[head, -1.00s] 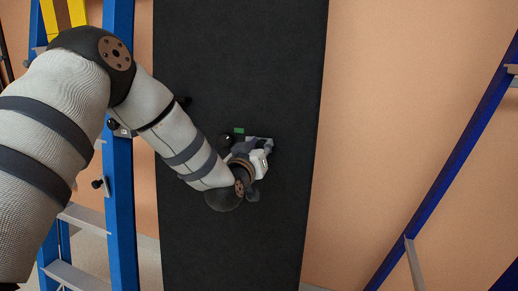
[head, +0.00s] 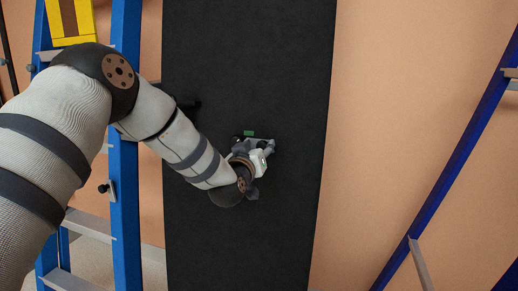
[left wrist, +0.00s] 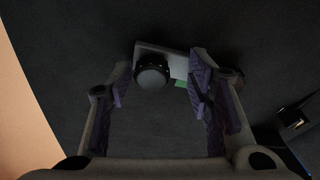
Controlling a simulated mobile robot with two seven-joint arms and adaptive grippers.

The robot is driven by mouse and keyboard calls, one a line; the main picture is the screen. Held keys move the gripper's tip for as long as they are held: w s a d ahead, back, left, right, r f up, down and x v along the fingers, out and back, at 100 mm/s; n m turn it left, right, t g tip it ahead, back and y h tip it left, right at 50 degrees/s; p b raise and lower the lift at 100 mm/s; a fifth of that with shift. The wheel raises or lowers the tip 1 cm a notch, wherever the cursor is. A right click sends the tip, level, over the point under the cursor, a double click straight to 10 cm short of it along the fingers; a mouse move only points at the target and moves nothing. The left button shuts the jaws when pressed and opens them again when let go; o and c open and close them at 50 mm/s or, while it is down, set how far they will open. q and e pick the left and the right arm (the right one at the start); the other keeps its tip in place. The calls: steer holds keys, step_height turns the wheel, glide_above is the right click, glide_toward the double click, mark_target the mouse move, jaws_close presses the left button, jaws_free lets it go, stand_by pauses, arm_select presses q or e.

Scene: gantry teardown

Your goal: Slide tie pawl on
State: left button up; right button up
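A light grey plate (left wrist: 176,62) with a round black knob (left wrist: 152,72) and a small green patch (left wrist: 181,83) is on the black panel in the left wrist view. I take this for the tie pawl, but cannot be sure. In the head view the green patch (head: 248,133) shows just beyond my left gripper (head: 257,150). My left gripper is open in the wrist view (left wrist: 160,82), its fingers spread to either side of the knob. I cannot tell whether they touch the plate. The gripper hides much of the plate in the head view. My right gripper is not in view.
The tall black panel (head: 250,60) stands before an orange wall (head: 420,110). A blue ladder frame (head: 125,200) stands at left, with a small black-knobbed fitting (head: 105,188). Another blue frame (head: 450,160) slopes at right. A dark fitting (head: 188,104) lies behind my arm.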

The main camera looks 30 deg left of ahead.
arm_select(q)
steer(key=shift+s+d, duration=0.1)
steer(key=shift+d, duration=0.05)
steer(key=v, duration=1.1)
steer(key=shift+s, duration=0.4)
steer(key=shift+d, duration=0.1)
